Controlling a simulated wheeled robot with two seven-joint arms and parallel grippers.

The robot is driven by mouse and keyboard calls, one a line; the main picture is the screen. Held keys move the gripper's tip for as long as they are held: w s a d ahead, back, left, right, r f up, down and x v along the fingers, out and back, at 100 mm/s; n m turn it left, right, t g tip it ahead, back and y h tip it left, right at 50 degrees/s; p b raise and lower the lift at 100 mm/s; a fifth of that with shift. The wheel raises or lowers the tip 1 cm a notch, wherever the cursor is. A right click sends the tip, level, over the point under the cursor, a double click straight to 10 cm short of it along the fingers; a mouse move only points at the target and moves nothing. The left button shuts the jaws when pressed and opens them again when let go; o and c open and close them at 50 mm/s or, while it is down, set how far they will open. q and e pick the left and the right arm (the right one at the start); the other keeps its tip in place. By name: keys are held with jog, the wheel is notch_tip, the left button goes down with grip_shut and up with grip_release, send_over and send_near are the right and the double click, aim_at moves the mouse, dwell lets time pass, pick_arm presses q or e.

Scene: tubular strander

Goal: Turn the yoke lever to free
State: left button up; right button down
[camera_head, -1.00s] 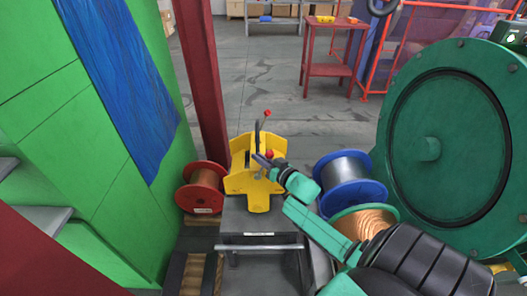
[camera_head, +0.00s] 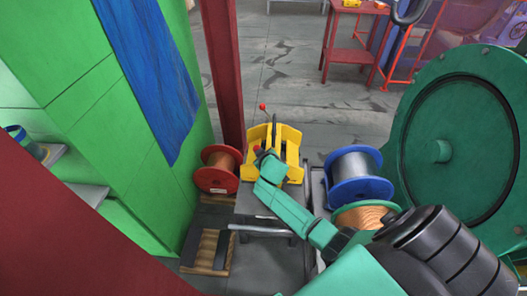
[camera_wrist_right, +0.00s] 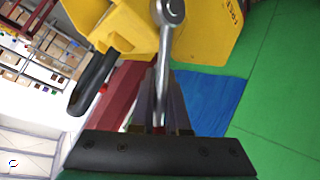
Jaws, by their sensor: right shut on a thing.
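The yellow yoke (camera_head: 291,141) sits on a grey cart in the middle of the head view; its yellow body also fills the top of the wrist view (camera_wrist_right: 212,35). The steel yoke lever (camera_wrist_right: 164,65) runs from a round pivot boss on the yoke down between my right fingers. My right gripper (camera_head: 264,155) is at the near left side of the yoke, shut on the lever, which also shows in the wrist view between the fingers (camera_wrist_right: 160,108). The gripper hides the lever's end in the head view. My left gripper is not in view.
A black bar with a red knob (camera_head: 263,106) stands up beside the yoke. A red spool (camera_head: 218,170) is left, a blue spool (camera_head: 357,175) and a copper spool (camera_head: 366,216) right. A large green drum (camera_head: 462,135) stands at right, a dark red post (camera_head: 222,70) behind.

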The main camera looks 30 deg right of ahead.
jog(key=shift+w+a+f+n+g+h, duration=0.1)
jog(key=shift+a+f+n+g+h, duration=0.15)
jog(key=shift+f+n+g+h, duration=0.1)
dwell(0.4)
jog(key=c, duration=0.9)
grip_release()
jog(key=shift+w, duration=0.1)
jog(key=p+v, duration=0.2)
jog(key=v, duration=1.2)
jog(key=shift+s+r, duration=0.1)
jog(key=shift+s, duration=0.2)
